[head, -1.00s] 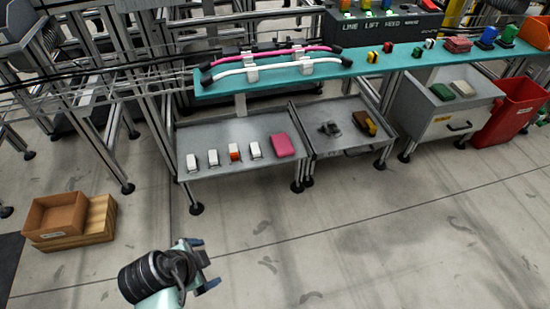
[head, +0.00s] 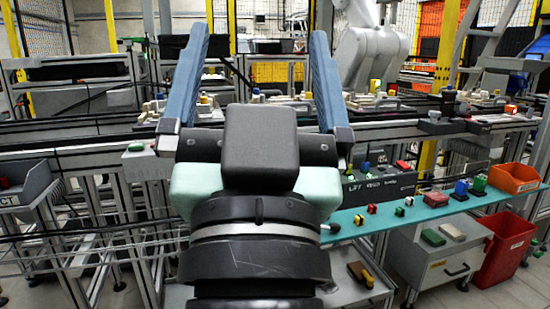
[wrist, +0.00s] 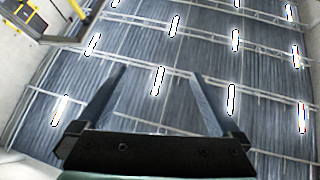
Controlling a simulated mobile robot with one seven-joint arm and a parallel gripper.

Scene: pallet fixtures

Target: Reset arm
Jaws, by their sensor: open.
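My gripper (head: 254,75) is raised in the middle of the head view, close to the camera, with its two blue fingers pointing up and spread wide apart. Nothing is between the fingers. In the wrist view my gripper (wrist: 160,95) is also open and empty, facing the ceiling (wrist: 180,50) with its rows of bright lamps. My wrist and gripper body hide the left part of the teal shelf and much of the grey trays below it.
The teal shelf (head: 400,215) with small coloured parts runs to the right. Conveyor lines cross behind. The air around the fingers is clear.

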